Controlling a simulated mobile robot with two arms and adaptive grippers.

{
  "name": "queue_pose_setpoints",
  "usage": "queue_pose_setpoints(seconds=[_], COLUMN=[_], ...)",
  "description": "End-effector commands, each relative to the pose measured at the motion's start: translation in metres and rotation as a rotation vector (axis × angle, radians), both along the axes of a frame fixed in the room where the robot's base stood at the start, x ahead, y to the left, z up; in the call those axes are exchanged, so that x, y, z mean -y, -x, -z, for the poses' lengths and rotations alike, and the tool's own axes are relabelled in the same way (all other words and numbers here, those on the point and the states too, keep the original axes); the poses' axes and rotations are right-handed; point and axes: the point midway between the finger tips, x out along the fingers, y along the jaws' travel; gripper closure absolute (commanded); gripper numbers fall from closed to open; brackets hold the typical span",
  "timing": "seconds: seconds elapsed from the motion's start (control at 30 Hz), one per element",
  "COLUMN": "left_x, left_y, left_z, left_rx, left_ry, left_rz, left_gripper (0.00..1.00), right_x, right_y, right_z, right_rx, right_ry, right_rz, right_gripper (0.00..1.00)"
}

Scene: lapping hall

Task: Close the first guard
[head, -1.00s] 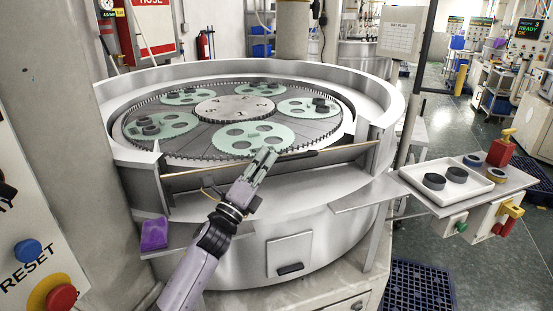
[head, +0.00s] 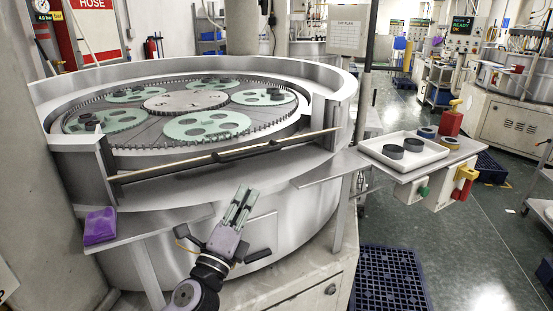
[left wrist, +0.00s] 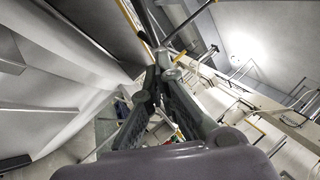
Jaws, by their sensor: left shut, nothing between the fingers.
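The guard (head: 185,166) is a long, narrow panel with a tan edge strip and a dark handle (head: 255,148). It spans the front opening of the round lapping machine (head: 320,75), between two metal end walls. Whether it is fully closed is unclear. My left gripper (head: 241,190) is shut and empty, in front of the machine and below the guard in the picture, apart from the handle. Its fingers (left wrist: 158,66) also show shut in the left wrist view, with a dark bar beyond them. My right gripper is out of view.
A purple block (head: 100,226) sits on a shelf at the front left. A side shelf at right holds a white tray (head: 425,158) with dark rings, and a red block (head: 451,120). The aisle at right has free floor.

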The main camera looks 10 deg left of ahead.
Motion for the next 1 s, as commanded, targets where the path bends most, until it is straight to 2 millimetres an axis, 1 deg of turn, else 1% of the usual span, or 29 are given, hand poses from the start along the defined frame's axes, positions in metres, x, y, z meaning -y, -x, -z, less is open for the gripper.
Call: queue_pose_setpoints(seconds=[0.03, 0.17, 0.4, 0.53, 0.6, 0.7, 0.83, 1.0], left_x=[0.000, 0.004, 0.014, 0.016, 0.008, 0.002, -0.003, -0.006], left_y=[-0.004, -0.023, -0.071, -0.093, -0.100, -0.108, -0.114, -0.116], left_z=[-0.005, -0.015, -0.035, -0.044, -0.050, -0.055, -0.058, -0.060], left_rx=[0.002, 0.003, 0.002, 0.002, 0.001, 0.001, 0.000, 0.001], left_ry=[0.001, 0.001, 0.001, 0.000, -0.001, -0.001, 0.000, 0.000], left_rz=[-0.002, 0.001, 0.000, 0.000, 0.000, 0.001, 0.001, -0.001], left_gripper=[1.00, 1.00, 1.00, 1.00, 1.00, 1.00, 1.00, 1.00], right_x=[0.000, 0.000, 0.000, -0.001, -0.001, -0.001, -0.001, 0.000], right_y=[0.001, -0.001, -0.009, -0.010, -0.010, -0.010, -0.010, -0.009], right_z=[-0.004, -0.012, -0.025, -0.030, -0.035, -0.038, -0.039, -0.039], right_rx=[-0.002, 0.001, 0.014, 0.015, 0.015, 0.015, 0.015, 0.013], right_ry=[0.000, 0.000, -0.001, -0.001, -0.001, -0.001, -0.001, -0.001], right_rz=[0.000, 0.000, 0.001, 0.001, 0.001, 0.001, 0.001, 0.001], right_gripper=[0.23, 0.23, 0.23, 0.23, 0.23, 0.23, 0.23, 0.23])
